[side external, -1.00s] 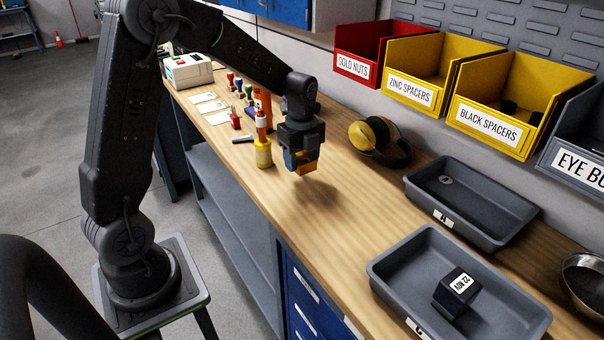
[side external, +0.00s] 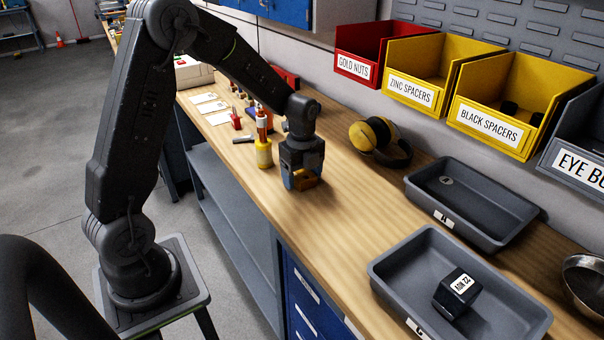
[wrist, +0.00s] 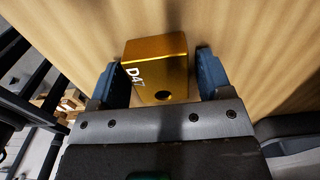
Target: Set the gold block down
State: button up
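The gold block (side external: 304,179) is down at the wooden bench top, below my gripper (side external: 301,182). In the wrist view, the gold block (wrist: 157,68) shows a shiny top, a dark round hole and white lettering on its left side. It sits between the two blue fingers of my gripper (wrist: 160,77). A strip of wood shows between the block and the right finger, and the left finger is very close to the block. The fingers look open around it. In the side view the fingers partly hide the block.
A yellow-and-red bottle (side external: 263,150) stands close left of my gripper. Yellow ear defenders (side external: 375,135) lie behind to the right. Two grey trays, the rear one (side external: 470,232) empty-looking and the front one (side external: 390,285) holding a dark block (side external: 455,293), stand right. Bench between is clear.

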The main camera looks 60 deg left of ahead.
aim_at(302, 173)
jog(key=shift+o, duration=0.4)
jog(key=shift+r, duration=0.15)
notch_tip(302, 173, up, 11)
jog(key=s+d+r+n+t, duration=0.2)
jog(key=s+d+r+n, duration=0.3)
jog(key=s+d+n+t, duration=0.1)
jog(key=s+d+n, duration=0.2)
jog(key=s+n, duration=0.3)
jog(key=s+d+r+n+t, duration=0.1)
jog(key=s+d+n+t, duration=0.1)
jog(key=s+d+n, duration=0.2)
jog(key=s+n, duration=0.3)
jog(key=s, duration=0.1)
jog(key=shift+s+d+r+t, duration=0.15)
jog(key=shift+s+d+t, duration=0.1)
jog(key=shift+t, duration=0.05)
